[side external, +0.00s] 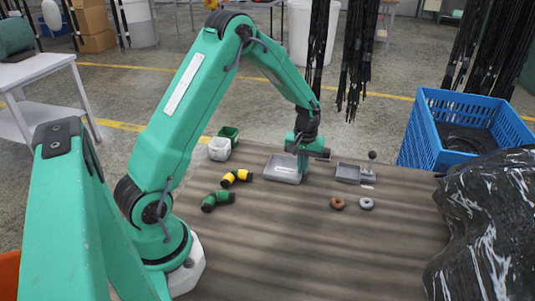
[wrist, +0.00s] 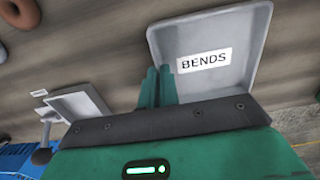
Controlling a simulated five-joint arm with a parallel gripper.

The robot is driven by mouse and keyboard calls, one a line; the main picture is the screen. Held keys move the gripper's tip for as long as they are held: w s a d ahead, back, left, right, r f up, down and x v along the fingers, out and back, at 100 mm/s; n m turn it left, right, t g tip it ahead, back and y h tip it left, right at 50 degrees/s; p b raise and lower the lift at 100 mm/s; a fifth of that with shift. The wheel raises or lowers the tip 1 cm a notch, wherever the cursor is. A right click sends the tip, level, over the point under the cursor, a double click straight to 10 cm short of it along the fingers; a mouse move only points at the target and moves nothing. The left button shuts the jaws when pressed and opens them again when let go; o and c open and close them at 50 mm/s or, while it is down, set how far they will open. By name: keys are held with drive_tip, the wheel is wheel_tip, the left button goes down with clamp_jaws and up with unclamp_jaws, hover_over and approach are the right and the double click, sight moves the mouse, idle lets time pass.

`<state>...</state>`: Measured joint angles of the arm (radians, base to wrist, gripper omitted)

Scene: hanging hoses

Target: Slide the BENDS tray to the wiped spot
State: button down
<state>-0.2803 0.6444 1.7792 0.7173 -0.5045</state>
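The BENDS tray (side external: 283,171) is a shallow grey tray lying flat on the table. In the wrist view the BENDS tray (wrist: 225,85) shows its white label and looks empty. My gripper (side external: 303,168) is down at the tray's right edge in the side view. In the wrist view my gripper (wrist: 160,84) has its two green fingers side by side, overlapping the tray's left wall. I see nothing held between them; whether they touch the wall is unclear. I cannot make out a distinct wiped spot on the striped tabletop.
A second grey tray (side external: 348,173) and a knobbed piece (side external: 372,156) stand to the right. A brown ring (side external: 337,203) and grey ring (side external: 367,204) lie in front. Yellow (side external: 236,178) and green (side external: 217,201) bends lie left. The front table is clear.

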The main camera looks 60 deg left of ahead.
drive_tip(key=shift+w+a, duration=0.75)
drive_tip(key=shift+a, duration=0.25)
drive_tip(key=c, duration=1.6)
unclamp_jaws()
drive_tip(key=shift+o, duration=0.2)
drive_tip(key=shift+r, duration=0.2)
wheel_tip(320, 180, up, 8)
drive_tip(key=shift+f, duration=0.25)
